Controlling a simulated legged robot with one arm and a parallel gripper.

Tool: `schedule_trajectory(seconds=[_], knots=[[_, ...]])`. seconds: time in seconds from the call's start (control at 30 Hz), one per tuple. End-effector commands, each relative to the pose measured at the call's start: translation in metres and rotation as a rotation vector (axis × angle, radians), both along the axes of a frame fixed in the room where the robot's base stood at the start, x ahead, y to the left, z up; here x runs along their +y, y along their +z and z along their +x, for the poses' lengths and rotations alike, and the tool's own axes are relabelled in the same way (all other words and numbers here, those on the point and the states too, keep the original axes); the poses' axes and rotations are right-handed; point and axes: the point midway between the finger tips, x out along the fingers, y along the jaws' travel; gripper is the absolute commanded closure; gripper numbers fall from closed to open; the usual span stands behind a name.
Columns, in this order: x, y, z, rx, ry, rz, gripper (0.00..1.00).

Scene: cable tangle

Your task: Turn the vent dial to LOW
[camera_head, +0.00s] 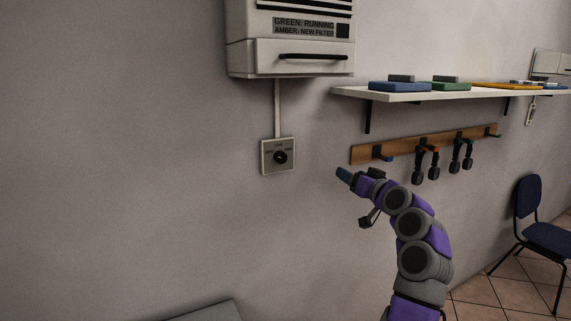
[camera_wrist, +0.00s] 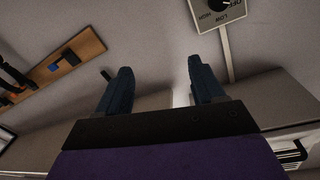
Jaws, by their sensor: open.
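The vent dial (camera_head: 280,157) is a round black knob on a pale square plate on the wall, below the vent unit (camera_head: 290,40). A thin conduit runs from the plate up to the unit. Its lettering is too small to read surely in the head view. My gripper (camera_head: 343,175) is right of the plate and a little lower, apart from it. In the wrist view my gripper (camera_wrist: 158,78) is open and empty, and the picture is upside down.
A white shelf (camera_head: 430,94) with blue and green items sticks out right of the vent unit. Below it a wooden hook rail (camera_head: 400,148) holds headsets (camera_head: 427,165). A blue chair (camera_head: 540,225) stands far right. The wall left of the dial is bare.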

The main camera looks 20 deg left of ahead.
Motion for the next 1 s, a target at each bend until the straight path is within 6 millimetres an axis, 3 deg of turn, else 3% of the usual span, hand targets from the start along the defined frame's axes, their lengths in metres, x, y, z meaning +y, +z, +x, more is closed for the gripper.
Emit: schedule_trajectory(seconds=[0.1, 0.3, 0.47, 0.67, 1.0], knots=[[0.05, -0.001, -0.031, -0.108, 0.044, -0.095, 0.32], [0.094, -0.002, -0.063, -0.204, 0.091, -0.175, 0.32], [0.098, 0.002, -0.066, -0.219, 0.098, -0.181, 0.32], [0.099, 0.008, -0.056, -0.218, 0.095, -0.174, 0.32], [0.13, 0.001, -0.036, -0.214, 0.096, -0.179, 0.32]])
